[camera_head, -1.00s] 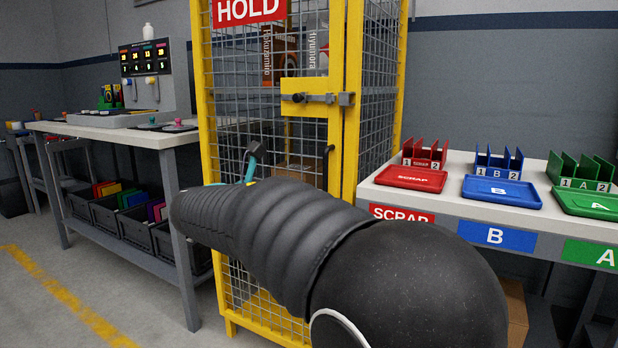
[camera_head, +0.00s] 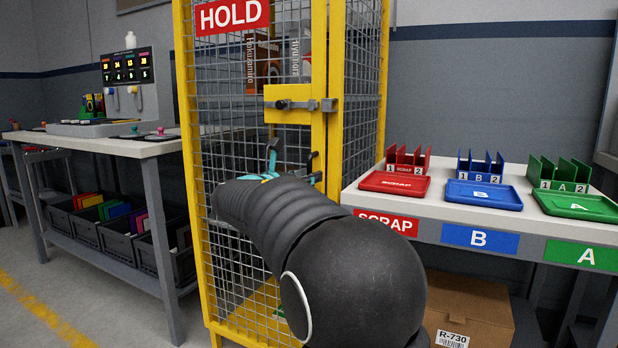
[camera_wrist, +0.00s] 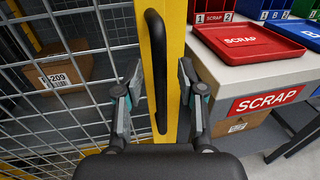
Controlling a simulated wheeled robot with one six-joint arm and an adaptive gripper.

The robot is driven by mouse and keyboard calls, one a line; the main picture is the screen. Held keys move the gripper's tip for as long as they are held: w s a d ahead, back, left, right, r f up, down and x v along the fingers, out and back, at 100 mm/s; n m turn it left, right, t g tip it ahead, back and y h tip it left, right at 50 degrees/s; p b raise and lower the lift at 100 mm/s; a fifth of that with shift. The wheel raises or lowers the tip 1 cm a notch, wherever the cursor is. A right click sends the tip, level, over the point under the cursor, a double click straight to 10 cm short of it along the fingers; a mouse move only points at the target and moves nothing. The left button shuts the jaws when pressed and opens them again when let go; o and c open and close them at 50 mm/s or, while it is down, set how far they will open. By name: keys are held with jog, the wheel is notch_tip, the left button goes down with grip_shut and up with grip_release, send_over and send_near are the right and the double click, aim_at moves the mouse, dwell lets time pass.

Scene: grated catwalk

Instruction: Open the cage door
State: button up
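The cage door (camera_head: 232,150) is wire mesh in a yellow frame and looks closed. A grey slide latch (camera_head: 300,104) sits on a yellow plate and reaches to the frame at its right. The door's black vertical handle (camera_wrist: 157,80) stands on the yellow upright in the wrist view; in the head view it is mostly hidden by my gripper. My gripper (camera_wrist: 160,72) is open, with one finger on each side of the handle's lower half. Gaps show between both fingers and the handle. In the head view my gripper (camera_head: 291,165) is in front of the door, below the latch.
A table (camera_head: 440,212) with red, blue and green trays stands close at the right of the cage. A workbench (camera_head: 95,143) with dark bins below stands at the left. Boxes are inside the cage, one a cardboard box (camera_wrist: 52,70). A carton (camera_head: 470,308) lies under the right table.

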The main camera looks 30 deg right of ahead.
jog(key=shift+w+d, duration=0.25)
jog(key=shift+d, duration=0.3)
grip_shut()
